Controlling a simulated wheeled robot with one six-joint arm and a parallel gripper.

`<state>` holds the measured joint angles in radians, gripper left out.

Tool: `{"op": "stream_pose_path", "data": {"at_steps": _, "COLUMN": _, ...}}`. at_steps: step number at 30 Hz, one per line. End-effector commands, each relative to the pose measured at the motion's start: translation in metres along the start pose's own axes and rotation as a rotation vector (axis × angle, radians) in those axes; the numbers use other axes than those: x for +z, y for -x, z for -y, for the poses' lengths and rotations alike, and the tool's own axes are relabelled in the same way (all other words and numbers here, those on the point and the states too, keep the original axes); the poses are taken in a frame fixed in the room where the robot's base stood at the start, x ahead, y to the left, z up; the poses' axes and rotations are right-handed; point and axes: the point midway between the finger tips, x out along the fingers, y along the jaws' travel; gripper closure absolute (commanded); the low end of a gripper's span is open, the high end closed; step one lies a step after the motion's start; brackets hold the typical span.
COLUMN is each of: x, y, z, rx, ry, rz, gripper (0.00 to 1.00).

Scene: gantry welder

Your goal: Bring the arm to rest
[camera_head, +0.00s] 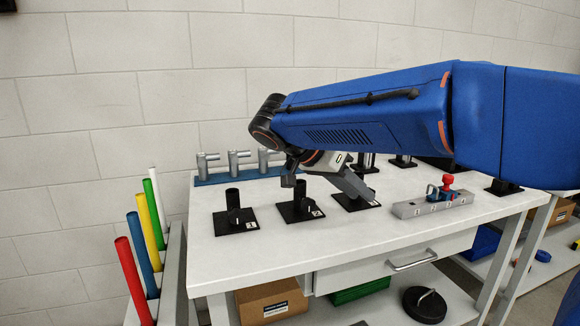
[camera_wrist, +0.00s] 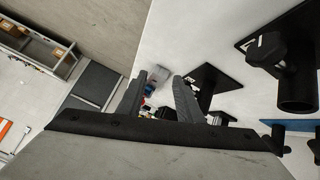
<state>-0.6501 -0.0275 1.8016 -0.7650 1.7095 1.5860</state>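My blue arm (camera_head: 370,115) reaches in from the right across the table, with its wrist low over the table's back middle. My gripper (camera_head: 358,186) is above the table near the numbered black stands. In the wrist view, the two fingers of my gripper (camera_wrist: 160,88) are apart with nothing held between them. Part of the gripper is hidden behind its own wrist in the head view.
The white table (camera_head: 270,250) carries black stands (camera_head: 236,218), a blue rack with grey fittings (camera_head: 238,170) and a grey numbered block (camera_head: 432,205) with red and blue pieces. Coloured rods (camera_head: 130,275) stand at left. The table's front left is clear.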

Motion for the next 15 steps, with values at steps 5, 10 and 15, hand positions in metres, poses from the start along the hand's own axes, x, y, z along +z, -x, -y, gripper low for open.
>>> {"op": "stream_pose_path", "data": {"at_steps": 5, "x": 0.01, "y": -0.048, "z": -0.05, "rx": -0.062, "ry": 0.166, "rz": 0.135, "gripper": 0.67}}
{"op": "stream_pose_path", "data": {"at_steps": 10, "x": 0.03, "y": -0.083, "z": -0.09, "rx": -0.158, "ry": 0.307, "rz": 0.238, "gripper": 0.67}}
{"op": "stream_pose_path", "data": {"at_steps": 15, "x": 0.058, "y": -0.11, "z": -0.126, "rx": -0.276, "ry": 0.425, "rz": 0.308, "gripper": 0.67}}
